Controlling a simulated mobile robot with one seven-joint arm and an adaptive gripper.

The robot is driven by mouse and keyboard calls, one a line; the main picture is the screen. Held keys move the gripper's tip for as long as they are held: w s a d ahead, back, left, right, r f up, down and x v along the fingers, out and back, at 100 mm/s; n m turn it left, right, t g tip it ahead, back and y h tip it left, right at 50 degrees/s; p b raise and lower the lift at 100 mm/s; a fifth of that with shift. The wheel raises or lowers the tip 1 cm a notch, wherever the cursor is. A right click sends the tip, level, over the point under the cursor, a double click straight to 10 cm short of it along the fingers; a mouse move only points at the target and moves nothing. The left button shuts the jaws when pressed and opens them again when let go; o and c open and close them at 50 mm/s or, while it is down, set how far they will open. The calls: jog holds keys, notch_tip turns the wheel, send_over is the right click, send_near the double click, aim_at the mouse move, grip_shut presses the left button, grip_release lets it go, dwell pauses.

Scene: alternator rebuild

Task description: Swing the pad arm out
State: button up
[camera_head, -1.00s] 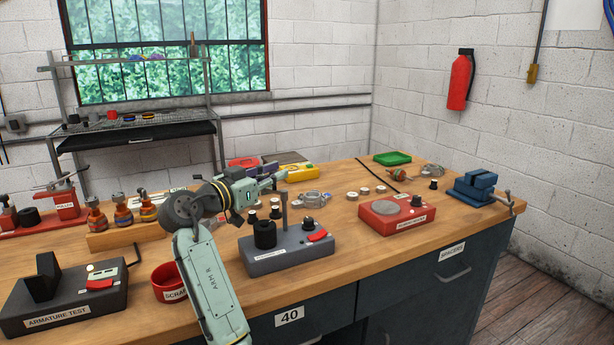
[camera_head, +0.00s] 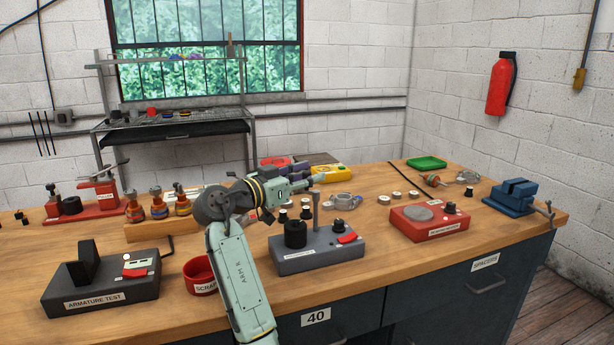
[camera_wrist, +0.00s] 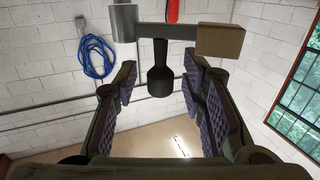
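A grey tester (camera_head: 315,256) with a black cylinder (camera_head: 295,233), a red switch and a thin upright post (camera_head: 316,212) stands near the bench's front edge. My gripper (camera_head: 318,180) reaches to the right at the top of this post. The wrist view appears upside down. There, a flat grey bar (camera_wrist: 178,31), seemingly the pad arm, carries a tan block (camera_wrist: 220,41) at one end and a metal cylinder (camera_wrist: 124,22) at the other. A dark knob (camera_wrist: 160,78) from the bar lies between my open fingers, with gaps on both sides.
An armature tester (camera_head: 103,283) and a red scrap bin (camera_head: 199,275) stand to the left, a red tester (camera_head: 430,224) to the right. A blue vise (camera_head: 515,196) sits at the right edge. Small rings and parts lie behind. Bare bench lies between the testers.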

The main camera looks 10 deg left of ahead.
jog(key=shift+s, duration=0.1)
jog(key=v, duration=1.2)
